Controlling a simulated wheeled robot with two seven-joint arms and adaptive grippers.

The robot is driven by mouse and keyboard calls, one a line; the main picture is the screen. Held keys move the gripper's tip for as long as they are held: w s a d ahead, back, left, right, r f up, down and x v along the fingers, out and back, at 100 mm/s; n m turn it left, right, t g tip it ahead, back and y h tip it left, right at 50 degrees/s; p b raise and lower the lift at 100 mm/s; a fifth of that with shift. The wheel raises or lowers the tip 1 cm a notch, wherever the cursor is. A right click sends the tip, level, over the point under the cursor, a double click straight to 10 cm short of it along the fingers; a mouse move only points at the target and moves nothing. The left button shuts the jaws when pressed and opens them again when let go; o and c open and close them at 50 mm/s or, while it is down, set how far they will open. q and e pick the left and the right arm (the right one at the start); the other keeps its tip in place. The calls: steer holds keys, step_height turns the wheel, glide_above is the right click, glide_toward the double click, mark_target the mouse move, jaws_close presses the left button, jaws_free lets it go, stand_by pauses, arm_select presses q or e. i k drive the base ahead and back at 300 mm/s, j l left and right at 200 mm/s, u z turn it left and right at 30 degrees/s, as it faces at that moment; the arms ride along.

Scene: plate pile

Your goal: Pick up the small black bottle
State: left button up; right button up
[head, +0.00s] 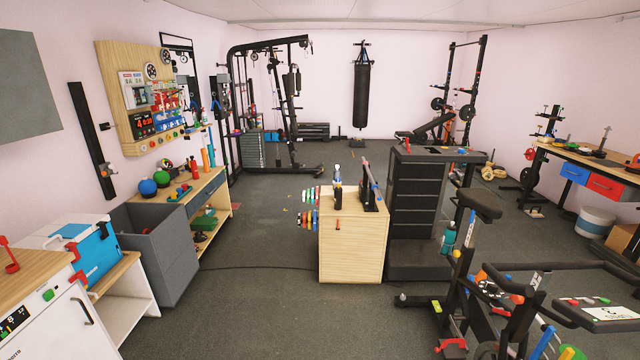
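A small dark, upright object that looks like the black bottle (338,197) stands on top of a light wooden cabinet (350,246) in the middle of the head view. Something pale and blue shows just above or behind it, too small to make out. A black stand-like object (371,192) stands close to its right on the same top. Neither of my grippers is in view.
Dark grey floor is open in front of the cabinet and to its left. A treadmill-like machine (415,205) stands right of the cabinet. An exercise bike (480,290) fills the lower right. A grey bin (165,250) and a blue cooler (95,250) stand left.

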mark_target(337, 192)
steer(key=i+u, duration=0.2)
steer(key=i, duration=0.6)
steer(key=i+z, duration=0.25)
steer(key=i, duration=0.55)
steer(key=i+z, duration=0.35)
steer(key=i, duration=0.45)
steer(key=i+l+u, duration=0.2)
steer(key=i+l, duration=0.4)
steer(key=i+l+u, duration=0.2)
steer(key=i+l, duration=0.4)
steer(key=l, duration=0.2)
